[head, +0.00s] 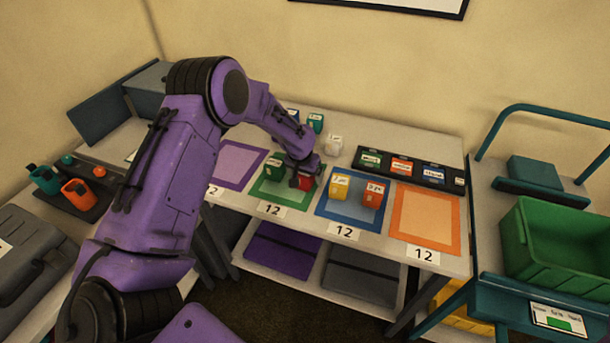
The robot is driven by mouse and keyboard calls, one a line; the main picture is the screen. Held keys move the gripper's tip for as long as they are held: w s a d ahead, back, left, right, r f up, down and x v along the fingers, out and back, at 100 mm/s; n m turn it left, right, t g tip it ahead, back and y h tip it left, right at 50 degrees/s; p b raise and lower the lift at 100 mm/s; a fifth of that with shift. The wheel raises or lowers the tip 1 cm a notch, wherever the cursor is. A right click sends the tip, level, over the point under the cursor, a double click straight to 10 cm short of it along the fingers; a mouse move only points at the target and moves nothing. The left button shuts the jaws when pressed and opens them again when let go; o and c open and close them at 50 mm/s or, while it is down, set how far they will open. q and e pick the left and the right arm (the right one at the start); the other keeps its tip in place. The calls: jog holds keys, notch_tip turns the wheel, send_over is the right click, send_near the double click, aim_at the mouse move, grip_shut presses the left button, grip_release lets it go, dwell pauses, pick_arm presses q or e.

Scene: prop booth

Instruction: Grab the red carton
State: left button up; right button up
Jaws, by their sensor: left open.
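The red carton (306,182) stands on the green-bordered mat (269,190) on the table, partly hidden by my left gripper. My left gripper (299,180) is open and low over the mat, right at the red carton. I cannot tell whether its fingers are around the carton or only beside it. A green carton (275,171) stands just left of the gripper on the same mat. My right gripper is not in view.
Yellow (339,186) and orange (374,194) cartons stand on the blue mat (352,219). The purple mat (226,160) and orange mat (424,217) look empty. A dark labelled tray (431,175) lies behind. A white carton (333,146) and teal carton (315,122) stand farther back. A cart with a green bin (562,262) is right.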

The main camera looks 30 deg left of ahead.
pick_arm(q)
jog(key=shift+w+a+f, duration=0.1)
jog(key=shift+a+f, duration=0.2)
jog(key=shift+f, duration=0.45)
jog(key=shift+d, duration=0.1)
jog(key=c, duration=1.1)
jog(key=shift+r, duration=0.1)
